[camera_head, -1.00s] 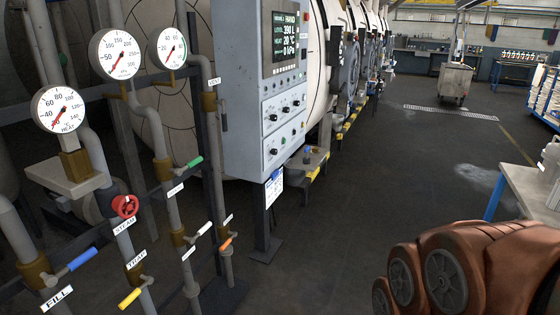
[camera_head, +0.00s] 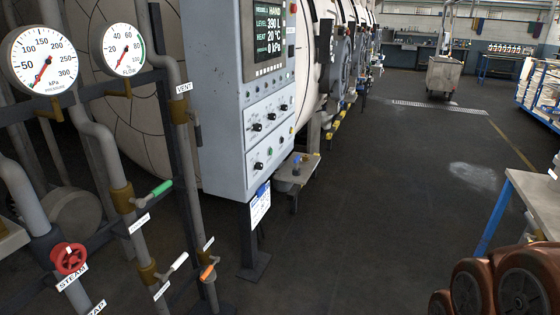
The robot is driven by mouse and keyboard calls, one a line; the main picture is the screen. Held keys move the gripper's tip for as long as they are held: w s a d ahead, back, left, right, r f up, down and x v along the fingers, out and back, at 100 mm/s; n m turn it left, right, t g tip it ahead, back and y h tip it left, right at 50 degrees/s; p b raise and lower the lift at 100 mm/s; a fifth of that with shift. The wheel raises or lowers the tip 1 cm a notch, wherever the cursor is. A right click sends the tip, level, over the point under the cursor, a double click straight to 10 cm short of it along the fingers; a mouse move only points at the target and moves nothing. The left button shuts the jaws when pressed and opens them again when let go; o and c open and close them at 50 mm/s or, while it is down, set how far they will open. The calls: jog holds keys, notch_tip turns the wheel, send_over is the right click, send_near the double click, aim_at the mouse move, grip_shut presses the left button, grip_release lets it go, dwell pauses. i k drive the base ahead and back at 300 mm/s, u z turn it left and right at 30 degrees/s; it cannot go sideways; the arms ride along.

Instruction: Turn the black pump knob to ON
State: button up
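Several small black knobs sit on the lower front of the grey control cabinet (camera_head: 222,95). One black knob (camera_head: 256,127) is at the upper left, another black knob (camera_head: 271,116) is beside it, and a third black knob (camera_head: 257,166) is in the lower row. Their labels are too small to read, so I cannot tell which is the pump knob or how it is set. The cabinet's screen (camera_head: 269,35) shows HAND, level 390 L, heat 20 °C and 0 kPa. My gripper is not in view.
Pipes with gauges (camera_head: 43,60), a red steam wheel (camera_head: 69,258) and lever valves (camera_head: 160,188) stand at the left. A table (camera_head: 535,195) is at the right edge. A grey bin (camera_head: 450,76) stands far back. The floor (camera_head: 390,190) between is clear.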

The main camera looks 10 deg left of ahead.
aim_at(259, 166)
jog(key=u, duration=0.25)
jog(key=i, duration=0.6)
jog(key=u, duration=0.85)
jog(key=i, duration=0.35)
jog(key=u, duration=0.35)
